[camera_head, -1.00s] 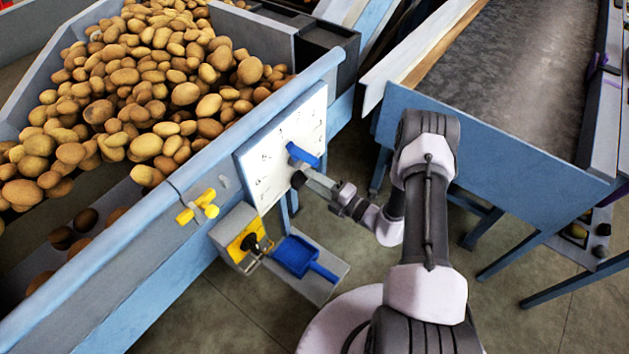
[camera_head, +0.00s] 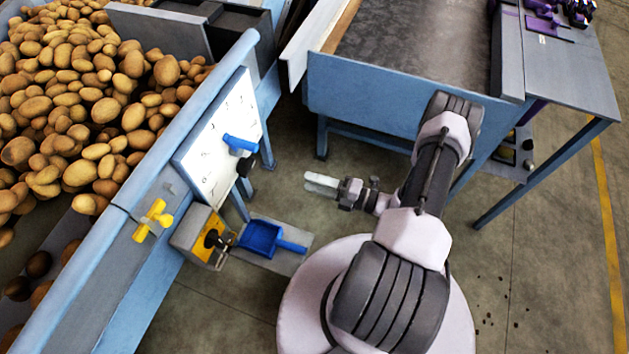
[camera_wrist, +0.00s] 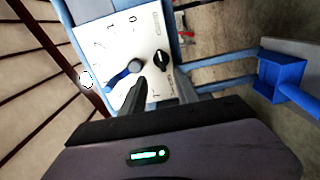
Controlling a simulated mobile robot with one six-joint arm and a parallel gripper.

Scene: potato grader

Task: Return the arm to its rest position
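My arm is bent, and my gripper (camera_head: 321,183) hangs above the floor between the potato bin and the belt table. It is clear of the white dial panel (camera_head: 210,160), which has a blue lever (camera_head: 240,143) and a black knob (camera_head: 246,166). In the wrist view my two dark fingers (camera_wrist: 160,88) stand apart with nothing between them. The panel (camera_wrist: 100,42), the blue lever (camera_wrist: 124,75) and the black knob (camera_wrist: 160,59) show beyond the fingertips.
A potato bin (camera_head: 190,112) is at left, with a yellow valve handle (camera_head: 152,220) on its side. A yellow switch box (camera_head: 203,238) and a blue scoop (camera_head: 262,238) sit low beside it. The belt table (camera_head: 380,95) stands behind my arm. Floor at right is open.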

